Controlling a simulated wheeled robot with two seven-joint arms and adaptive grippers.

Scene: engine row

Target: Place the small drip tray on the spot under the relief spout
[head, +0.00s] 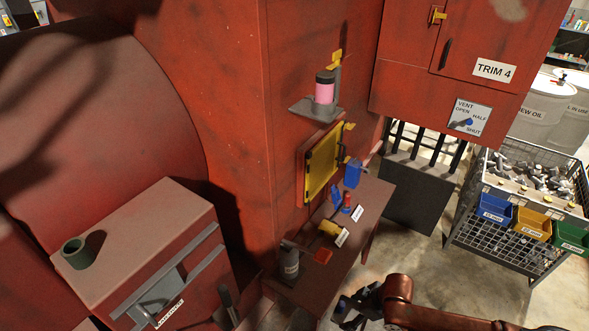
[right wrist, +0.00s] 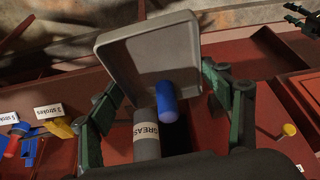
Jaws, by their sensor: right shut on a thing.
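The small drip tray (right wrist: 130,62) is a shallow grey square pan with a raised rim, in the right wrist view. It is tilted, with its inside towards the camera. My right gripper (right wrist: 160,85) is shut on it, with dark green fingers on either side. A blue rounded cylinder (right wrist: 167,104) stands in front of the tray; I cannot tell whether it is part of it. In the head view my right gripper (head: 352,305) is low, beside the bench's near end, and the tray is not clear there. A dark claw (right wrist: 302,18), probably my left gripper, shows at the wrist view's upper right. I cannot identify the relief spout.
A grey grease canister (head: 289,263) stands on the red bench (head: 375,193); its label reads in the wrist view (right wrist: 146,133). Blue, yellow and red tools and cards lie farther along. The red engine wall (head: 225,120) rises behind. A wire cage (head: 490,240) with bins stands right.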

